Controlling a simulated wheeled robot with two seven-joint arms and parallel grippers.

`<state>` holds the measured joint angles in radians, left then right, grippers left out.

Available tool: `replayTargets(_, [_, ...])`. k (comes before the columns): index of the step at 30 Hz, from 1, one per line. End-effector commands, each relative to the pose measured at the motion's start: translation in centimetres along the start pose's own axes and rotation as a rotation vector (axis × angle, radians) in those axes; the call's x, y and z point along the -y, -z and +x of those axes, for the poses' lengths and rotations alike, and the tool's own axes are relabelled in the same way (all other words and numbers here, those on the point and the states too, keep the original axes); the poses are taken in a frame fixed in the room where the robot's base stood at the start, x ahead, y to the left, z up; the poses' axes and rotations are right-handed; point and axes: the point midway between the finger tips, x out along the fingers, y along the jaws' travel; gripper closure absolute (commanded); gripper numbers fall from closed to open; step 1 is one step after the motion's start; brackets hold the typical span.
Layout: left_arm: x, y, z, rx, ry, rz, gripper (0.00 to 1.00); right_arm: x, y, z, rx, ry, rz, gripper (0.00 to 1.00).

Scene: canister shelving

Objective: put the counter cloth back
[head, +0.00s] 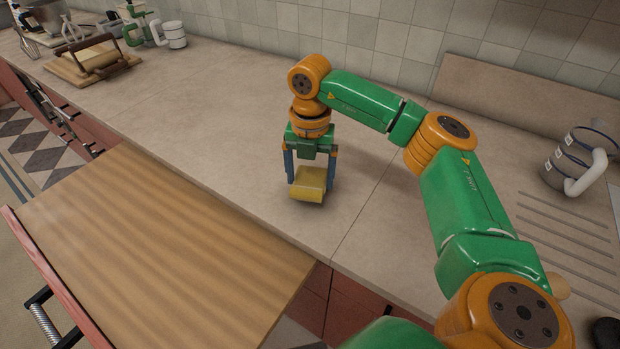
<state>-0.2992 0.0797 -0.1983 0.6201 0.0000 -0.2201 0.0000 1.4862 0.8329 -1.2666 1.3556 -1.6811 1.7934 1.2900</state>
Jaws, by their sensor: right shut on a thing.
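A small yellow folded cloth (308,187), which I take to be the counter cloth, is between the two blue fingers of my right gripper (310,180). The gripper points down over the beige counter (230,130), close to its front edge, and is shut on the cloth. The cloth is at or just above the counter top; I cannot tell whether it touches. My left gripper is not in view.
A wooden board-like surface (160,255) with a red front edge juts out at the lower left. The counter's middle is clear.

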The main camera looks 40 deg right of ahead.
Motion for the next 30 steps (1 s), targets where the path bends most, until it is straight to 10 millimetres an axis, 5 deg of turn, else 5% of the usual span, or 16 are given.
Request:
replayTargets(5, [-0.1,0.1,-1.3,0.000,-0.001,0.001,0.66,0.0,0.2,2.2,-0.001,0.002,-0.003,0.58])
replayTargets(14, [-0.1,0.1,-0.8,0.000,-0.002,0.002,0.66,-0.1,0.2,2.7,-0.001,0.000,-0.003,0.58])
replayTargets(15, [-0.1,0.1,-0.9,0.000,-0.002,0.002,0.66,-0.1,0.2,2.6,-0.001,0.000,-0.003,0.06])
replayTargets(16, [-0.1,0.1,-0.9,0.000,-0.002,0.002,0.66,-0.1,0.2,2.6,-0.001,0.000,-0.003,0.00])
replayTargets(25, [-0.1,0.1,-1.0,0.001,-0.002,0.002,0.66,-0.1,0.2,2.0,0.000,-0.001,-0.003,0.00])
replayTargets(30, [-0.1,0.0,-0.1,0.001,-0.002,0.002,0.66,-0.2,0.1,-1.2,0.002,-0.005,-0.002,0.00])
